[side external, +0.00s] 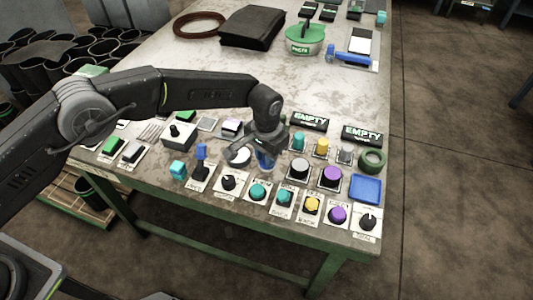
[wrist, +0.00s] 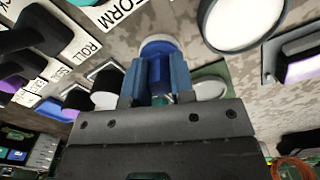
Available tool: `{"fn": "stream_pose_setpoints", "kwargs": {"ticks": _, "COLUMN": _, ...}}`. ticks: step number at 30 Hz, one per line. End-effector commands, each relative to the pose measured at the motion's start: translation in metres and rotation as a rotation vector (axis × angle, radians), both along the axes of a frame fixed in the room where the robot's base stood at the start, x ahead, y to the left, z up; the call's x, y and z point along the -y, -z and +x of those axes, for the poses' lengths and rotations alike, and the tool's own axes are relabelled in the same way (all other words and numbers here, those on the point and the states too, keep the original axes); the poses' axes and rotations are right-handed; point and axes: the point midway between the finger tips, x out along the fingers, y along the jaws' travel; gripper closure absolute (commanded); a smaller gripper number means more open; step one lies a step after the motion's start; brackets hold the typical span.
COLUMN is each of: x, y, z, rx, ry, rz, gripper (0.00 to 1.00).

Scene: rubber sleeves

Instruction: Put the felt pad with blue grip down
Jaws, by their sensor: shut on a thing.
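The felt pad with blue grip (wrist: 159,72) is between the two fingers of my gripper (wrist: 158,80) in the wrist view. Its grip is a dark blue cylinder, and a pale round end shows beyond the fingertips. In the side external view my gripper (side external: 265,150) points down over the middle of the near part of the table, shut on the blue grip (side external: 266,162). The fingers hide part of it there. I cannot tell whether its underside touches the table.
A white disc (side external: 238,156) lies just left of my gripper. Knobs on labelled cards, such as a purple knob (side external: 331,177), stand close by to the right and in front. A blue square tray (side external: 366,189) is at the right edge.

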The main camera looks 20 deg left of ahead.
Motion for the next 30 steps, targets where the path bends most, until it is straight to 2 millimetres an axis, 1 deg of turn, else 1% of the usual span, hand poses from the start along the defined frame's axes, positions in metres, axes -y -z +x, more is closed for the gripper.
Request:
{"fn": "stream_pose_setpoints", "kwargs": {"ticks": 8, "x": 0.000, "y": 0.002, "z": 0.000, "rx": 0.001, "ry": 0.000, "rz": 0.000, "gripper": 0.96}}
{"fn": "stream_pose_setpoints", "kwargs": {"ticks": 9, "x": 0.000, "y": 0.003, "z": 0.000, "rx": 0.001, "ry": 0.000, "rz": 0.000, "gripper": 0.76}}
{"fn": "stream_pose_setpoints", "kwargs": {"ticks": 17, "x": 0.000, "y": 0.002, "z": 0.000, "rx": 0.001, "ry": 0.000, "rz": 0.000, "gripper": 0.52}}
{"fn": "stream_pose_setpoints", "kwargs": {"ticks": 25, "x": 0.000, "y": 0.000, "z": 0.000, "rx": 0.002, "ry": 0.000, "rz": -0.001, "gripper": 0.52}}
{"fn": "stream_pose_setpoints", "kwargs": {"ticks": 28, "x": 0.000, "y": -0.008, "z": 0.001, "rx": 0.003, "ry": 0.000, "rz": -0.001, "gripper": 0.52}}
{"fn": "stream_pose_setpoints", "kwargs": {"ticks": 30, "x": 0.000, "y": -0.019, "z": 0.001, "rx": 0.004, "ry": 0.000, "rz": -0.003, "gripper": 0.52}}
